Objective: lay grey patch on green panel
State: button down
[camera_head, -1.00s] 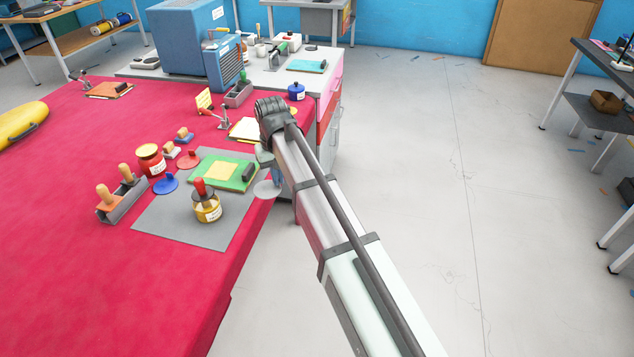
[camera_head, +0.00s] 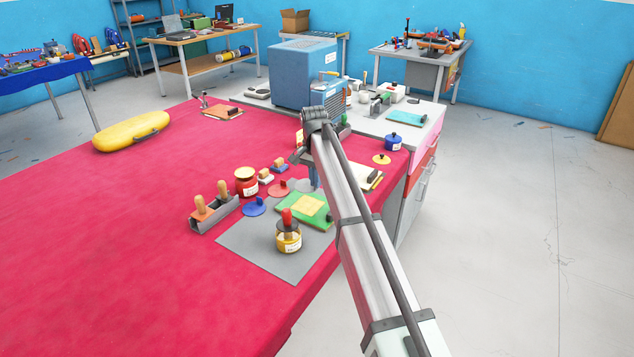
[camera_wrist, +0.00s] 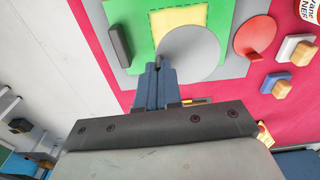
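The green panel (camera_head: 292,211) lies on a grey mat on the red table and bears a pale yellow square (camera_head: 312,204). The panel also shows in the wrist view (camera_wrist: 138,15). The round grey patch (camera_wrist: 192,53) is at the tips of my gripper (camera_wrist: 158,72), whose blue fingers are closed together on its small dark tab. In the wrist view the patch overlaps the panel's edge and part of the yellow square. In the head view the patch (camera_head: 304,185) shows just beyond the panel, partly behind my arm. Its height above the panel is unclear.
A yellow jar with a red-handled brush (camera_head: 289,238) stands at the panel's near edge. A red disc (camera_head: 277,189), a blue disc (camera_head: 254,207), a red jar (camera_head: 246,183) and stamp-like blocks lie left. A dark bar (camera_wrist: 120,45) sits on the panel.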

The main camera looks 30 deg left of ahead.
jog(key=shift+f+m, duration=0.15)
jog(key=shift+m, duration=0.15)
jog(key=shift+f, duration=3.25)
jog(key=shift+f, duration=0.6)
dwell(0.4)
jog(key=c, duration=0.8)
grip_release()
jog(key=shift+o, duration=0.2)
jog(key=shift+r, duration=0.2)
jog(key=shift+r, duration=2.85)
